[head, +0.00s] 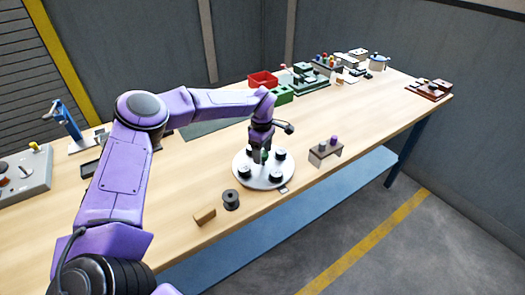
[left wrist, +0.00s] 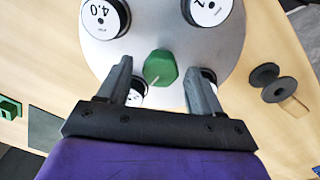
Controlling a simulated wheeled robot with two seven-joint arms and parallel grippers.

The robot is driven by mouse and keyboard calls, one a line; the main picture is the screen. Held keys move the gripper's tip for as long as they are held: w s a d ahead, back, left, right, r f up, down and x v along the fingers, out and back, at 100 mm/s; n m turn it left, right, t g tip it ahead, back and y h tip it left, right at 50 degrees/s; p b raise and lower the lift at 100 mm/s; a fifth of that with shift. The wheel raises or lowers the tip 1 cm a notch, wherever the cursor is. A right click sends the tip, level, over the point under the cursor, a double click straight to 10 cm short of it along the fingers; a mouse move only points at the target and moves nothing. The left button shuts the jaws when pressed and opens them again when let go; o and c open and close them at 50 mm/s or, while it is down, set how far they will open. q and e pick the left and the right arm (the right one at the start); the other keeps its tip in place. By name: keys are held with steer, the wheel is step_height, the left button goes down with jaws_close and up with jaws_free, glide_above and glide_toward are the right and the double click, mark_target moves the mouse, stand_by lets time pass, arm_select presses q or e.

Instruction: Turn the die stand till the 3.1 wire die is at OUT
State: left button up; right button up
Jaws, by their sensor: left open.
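The die stand (head: 242,172) is a round pale disc on the bench with several black dies around it. It also shows in the left wrist view (left wrist: 222,58). One die (left wrist: 105,15) reads 4.0; another die (left wrist: 207,10) is cut off by the frame edge. Dies near the fingers are partly hidden, and I cannot make out a 3.1 label. A green knob (left wrist: 160,68) stands at the disc's centre. My left gripper (head: 261,150) points down over the centre, open, its fingers on either side of the knob. My right gripper is not in view.
A small pale tag (head: 284,190) lies at the disc's front edge, unreadable. A black spool (head: 231,200) and a tan block (head: 205,215) are in front. Red (head: 262,79) and green bins stand behind.

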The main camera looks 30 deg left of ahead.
mark_target(263, 154)
arm_select(q)
step_height(263, 154, up, 10)
steer(key=b, duration=0.2)
steer(key=shift+r, duration=0.25)
steer(key=shift+s, duration=0.15)
